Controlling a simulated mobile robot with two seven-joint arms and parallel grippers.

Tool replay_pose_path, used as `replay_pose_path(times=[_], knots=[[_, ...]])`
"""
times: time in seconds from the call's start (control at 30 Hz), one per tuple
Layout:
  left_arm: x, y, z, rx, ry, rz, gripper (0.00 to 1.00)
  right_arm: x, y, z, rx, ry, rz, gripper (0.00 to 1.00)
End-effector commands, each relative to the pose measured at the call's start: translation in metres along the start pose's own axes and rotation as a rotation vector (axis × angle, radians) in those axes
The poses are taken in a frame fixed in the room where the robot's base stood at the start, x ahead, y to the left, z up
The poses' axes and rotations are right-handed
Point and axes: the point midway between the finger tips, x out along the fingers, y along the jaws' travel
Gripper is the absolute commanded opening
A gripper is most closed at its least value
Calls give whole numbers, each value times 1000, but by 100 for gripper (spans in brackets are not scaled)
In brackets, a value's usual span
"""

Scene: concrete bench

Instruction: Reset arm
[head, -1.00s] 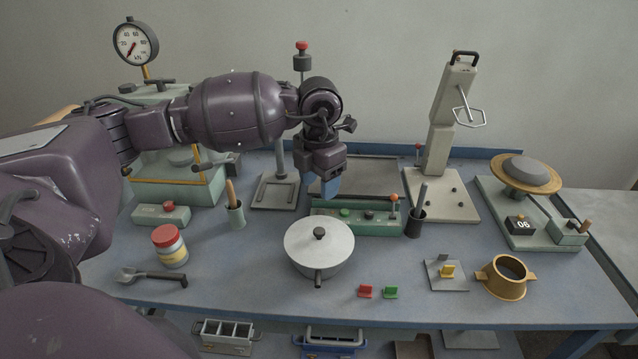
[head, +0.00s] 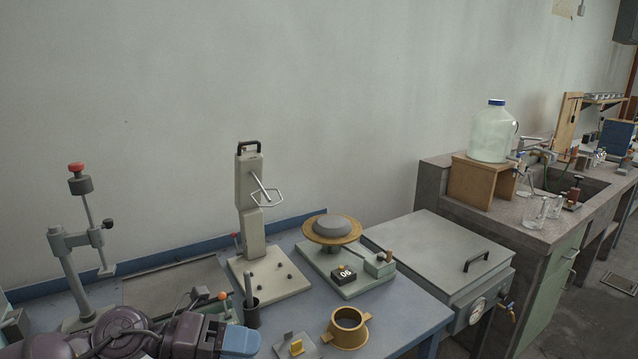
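My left arm shows at the bottom left of the head view, with its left gripper (head: 240,341) low over the blue bench. Its blue-grey fingertips point right, beside the grey plate with a yellow block (head: 296,347). Whether the fingers are open or shut cannot be made out, and no held object shows. My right gripper is out of view.
A dark cup with a handle (head: 251,314) and a brass pot (head: 346,327) stand near the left gripper. Behind are a tall beige stand (head: 250,205) and a balance-like device (head: 333,229). A grey chest (head: 440,250) and a concrete bench with a glass bottle (head: 493,135) lie right.

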Motion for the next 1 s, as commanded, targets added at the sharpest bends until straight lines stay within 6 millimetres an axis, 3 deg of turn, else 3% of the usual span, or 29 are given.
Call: replay_pose_path(times=[0.1,0.23,0.37,0.47,0.63,0.77,0.87,1.0], knots=[[6,-21,1,-114,-161,-216,54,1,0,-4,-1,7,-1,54],[-4,-35,11,-258,-362,-409,54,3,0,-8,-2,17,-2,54],[-24,-33,21,-427,-582,-559,54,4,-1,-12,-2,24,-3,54],[-44,-21,26,-574,-758,-644,54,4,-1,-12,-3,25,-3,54],[-80,19,22,-853,-1060,-723,54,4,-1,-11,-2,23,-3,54],[-105,59,3,-1086,-1286,-723,54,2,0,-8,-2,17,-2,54],[-120,93,-22,-1277,-1447,-689,54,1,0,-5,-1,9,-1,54],[-133,136,-71,-1559,-1647,-587,54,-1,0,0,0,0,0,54]])
